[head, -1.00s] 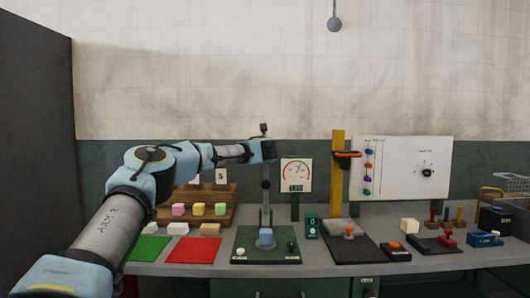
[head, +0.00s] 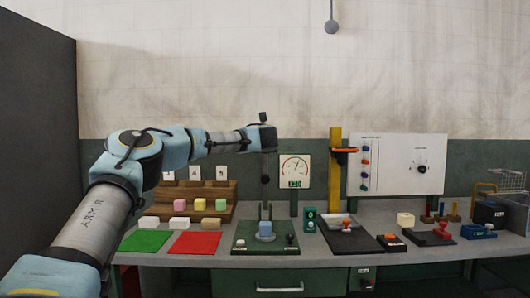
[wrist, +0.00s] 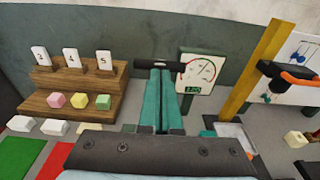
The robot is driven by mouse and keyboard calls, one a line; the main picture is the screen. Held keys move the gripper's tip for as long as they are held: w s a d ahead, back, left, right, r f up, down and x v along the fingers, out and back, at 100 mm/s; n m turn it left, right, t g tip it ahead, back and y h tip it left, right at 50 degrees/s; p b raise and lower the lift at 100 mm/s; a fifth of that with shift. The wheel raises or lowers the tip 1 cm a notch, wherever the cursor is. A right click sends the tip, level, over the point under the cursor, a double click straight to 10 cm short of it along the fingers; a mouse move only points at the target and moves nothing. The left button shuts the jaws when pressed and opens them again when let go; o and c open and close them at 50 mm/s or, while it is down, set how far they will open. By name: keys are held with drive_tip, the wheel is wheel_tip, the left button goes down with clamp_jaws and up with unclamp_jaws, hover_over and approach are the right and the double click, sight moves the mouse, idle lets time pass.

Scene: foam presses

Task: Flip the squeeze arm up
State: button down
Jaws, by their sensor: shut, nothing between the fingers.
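A dial gauge (head: 294,170) stands just right of the arm. A yellow post (head: 335,170) with an orange lever is further right. A wooden rack (head: 230,192) with foam blocks is left, behind green (head: 145,241) and red (head: 194,243) mats.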

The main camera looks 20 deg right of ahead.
drive_tip(key=shift+s+a+r+b, duration=0.35)
drive_tip(key=shift+s+r, duration=0.15)
drive_tip(key=shift+s, duration=0.25)
drive_tip(key=shift+s+a+r+b, duration=0.35)
drive_tip(key=shift+s+r, duration=0.15)
drive_tip(key=shift+s, duration=0.2)
drive_tip(key=shift+s+a+r+b, duration=0.3)
drive_tip(key=shift+s+r, duration=0.2)
drive_tip(key=shift+s, duration=0.25)
drive_tip(key=s+f+m+g+h, duration=0.4)
drive_tip(key=s+f+m, duration=0.75)
drive_tip(key=m, duration=0.75)
drive_tip(key=a+f+m+g+y, duration=0.3)
drive_tip(key=a+f+m, duration=0.2)
drive_tip(key=a+f, duration=0.45)
drive_tip(key=s+a+f+m+g+y, duration=0.2)
drive_tip(key=s+a+f, duration=0.2)
drive_tip(key=s+a, duration=0.3)
drive_tip(key=s+a+f+m+g+y, duration=0.2)
drive_tip(key=s+a, duration=0.5)
drive_tip(key=a, duration=1.1)
drive_tip(key=s+a+f+m+g+y, duration=0.2)
drive_tip(key=s+a+f, duration=0.5)
drive_tip(key=a, duration=0.6)
drive_tip(key=shift+s+a+m+y, duration=0.2)
drive_tip(key=shift+s+m+y, duration=0.25)
drive_tip(key=shift+m+y, duration=0.55)
